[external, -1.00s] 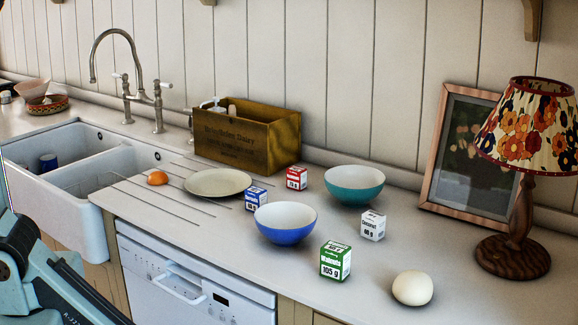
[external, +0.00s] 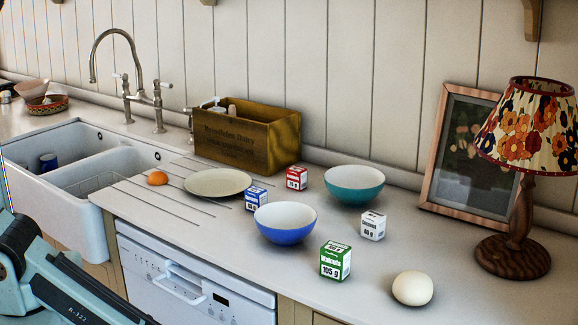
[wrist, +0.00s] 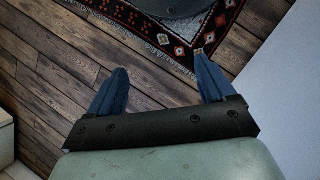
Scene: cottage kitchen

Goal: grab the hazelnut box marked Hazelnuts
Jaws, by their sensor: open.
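Several small boxes stand on the worktop in the external view. The red box (external: 297,178) and the blue box (external: 256,198) have labels too small to read, so I cannot tell which is marked Hazelnuts. The green box (external: 335,261) shows 105 g and a name that looks like Walnuts. The white box (external: 373,226) seems to read Coconut. My gripper (wrist: 160,66) shows only in the wrist view, with its blue fingers spread and nothing between them, above the floor and away from the boxes.
A blue bowl (external: 285,236) stands close to the blue box, and a teal bowl (external: 354,196) is right of the red box. A plate (external: 217,194), wooden crate (external: 270,152), white ball-like item (external: 412,288) and lamp (external: 516,220) share the worktop. A rug (wrist: 150,32) lies below.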

